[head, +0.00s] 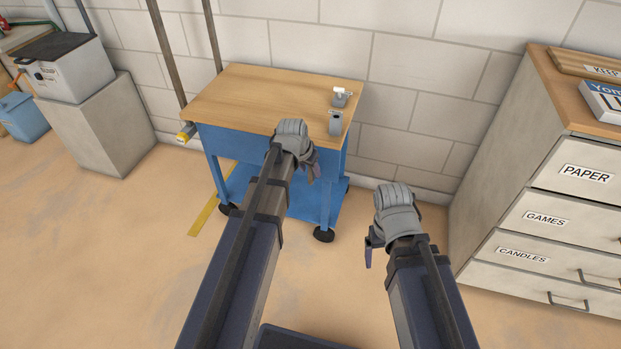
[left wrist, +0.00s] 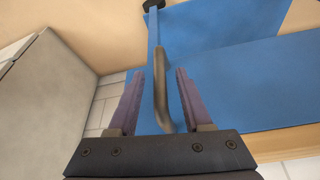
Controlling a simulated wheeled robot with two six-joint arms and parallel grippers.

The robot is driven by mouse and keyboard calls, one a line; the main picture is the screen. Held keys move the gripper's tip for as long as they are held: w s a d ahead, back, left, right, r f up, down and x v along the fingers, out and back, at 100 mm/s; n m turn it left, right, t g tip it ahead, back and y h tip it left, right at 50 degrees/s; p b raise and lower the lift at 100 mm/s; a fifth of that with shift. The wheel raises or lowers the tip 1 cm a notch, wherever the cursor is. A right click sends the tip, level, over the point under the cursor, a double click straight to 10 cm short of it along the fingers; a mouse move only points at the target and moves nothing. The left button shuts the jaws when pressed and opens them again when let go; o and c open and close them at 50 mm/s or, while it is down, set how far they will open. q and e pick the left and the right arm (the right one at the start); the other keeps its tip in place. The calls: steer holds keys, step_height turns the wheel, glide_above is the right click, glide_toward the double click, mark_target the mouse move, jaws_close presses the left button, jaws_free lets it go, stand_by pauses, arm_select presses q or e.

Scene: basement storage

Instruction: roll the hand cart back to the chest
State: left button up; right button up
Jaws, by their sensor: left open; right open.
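The hand cart (head: 245,100) stands against the block wall, with a wooden top, blue frame, lower shelf and dark casters. The chest (head: 495,160) of labelled drawers stands to its right, with a floor gap between them. My left gripper (head: 314,170) is open at the cart's right end and hides part of that end. In the left wrist view a dark handle bar (left wrist: 160,85) on the blue cart runs between its open fingers (left wrist: 157,98); contact cannot be told. My right gripper (head: 370,252) is open and empty over the floor between cart and chest.
Small grey metal items (head: 336,122) sit on the cart top's right end. A yellow floor strip (head: 205,212) shows at the cart's left. A grey block (head: 95,125) bearing a machine stands far left, near a blue box (head: 22,117). The front floor is clear.

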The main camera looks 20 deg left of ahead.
arm_select(q)
steer(key=shift+b+x, duration=0.45)
steer(key=shift+x, duration=0.5)
steer(key=shift+r, duration=0.1)
jaws_close()
stand_by(0.6)
